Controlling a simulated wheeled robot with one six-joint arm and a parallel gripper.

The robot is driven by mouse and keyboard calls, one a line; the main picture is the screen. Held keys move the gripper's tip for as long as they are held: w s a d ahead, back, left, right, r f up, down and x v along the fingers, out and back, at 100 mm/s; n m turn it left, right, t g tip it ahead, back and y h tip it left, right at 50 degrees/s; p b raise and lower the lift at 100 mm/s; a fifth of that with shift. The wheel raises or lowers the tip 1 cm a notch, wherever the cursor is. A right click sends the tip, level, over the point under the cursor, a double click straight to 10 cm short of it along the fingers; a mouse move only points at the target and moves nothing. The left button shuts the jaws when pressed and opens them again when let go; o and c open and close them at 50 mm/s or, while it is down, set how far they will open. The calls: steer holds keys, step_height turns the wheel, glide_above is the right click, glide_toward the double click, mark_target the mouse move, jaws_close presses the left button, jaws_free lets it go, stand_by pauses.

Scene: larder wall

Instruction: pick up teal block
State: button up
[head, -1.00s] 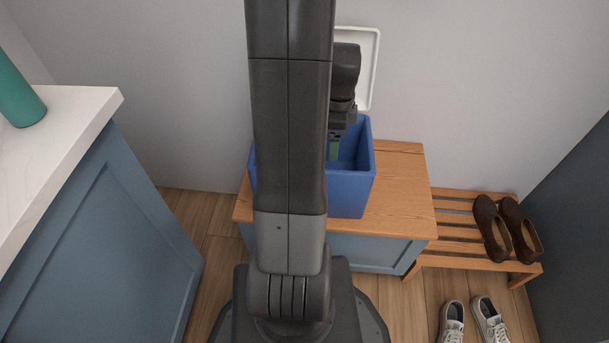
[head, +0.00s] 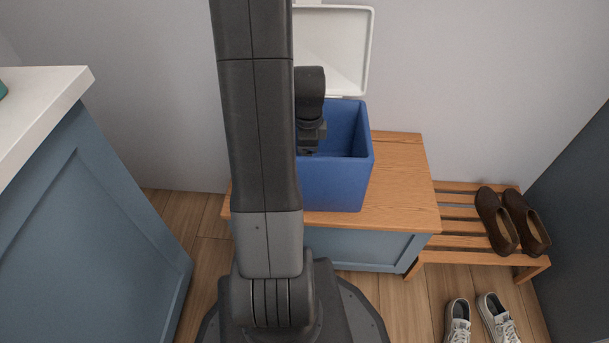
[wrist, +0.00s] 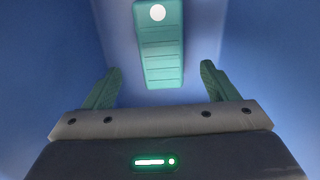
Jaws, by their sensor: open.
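The teal block (wrist: 160,55) shows in the wrist view, a long ribbed piece with a white round spot near its top end. It lies inside the blue bin (head: 335,185), whose walls surround it in the wrist view. My gripper (wrist: 160,85) is open, with one green finger at each side and the near end of the block between and just ahead of the fingertips. No contact with the block shows. In the head view my gripper reaches down into the bin, its fingers and the block hidden by my arm and the bin's front wall.
The bin's white lid (head: 335,50) stands open against the wall. The bin sits on a wooden-topped cabinet (head: 400,190). A slatted rack (head: 470,225) with brown shoes (head: 512,222) is at right, pale sneakers (head: 480,322) on the floor. A white-topped counter (head: 40,110) is at left.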

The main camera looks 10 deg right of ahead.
steer(key=shift+w+a+f+b, duration=0.15)
steer(key=shift+f+b, duration=0.6)
steer(key=shift+f, duration=1)
steer(key=shift+a+f+b, duration=0.1)
steer(key=shift+f+b, duration=0.65)
steer(key=shift+f, duration=1)
steer(key=shift+c, duration=0.4)
steer(key=c, duration=1.2)
steer(key=shift+o, duration=0.2)
steer(key=shift+r, duration=0.15)
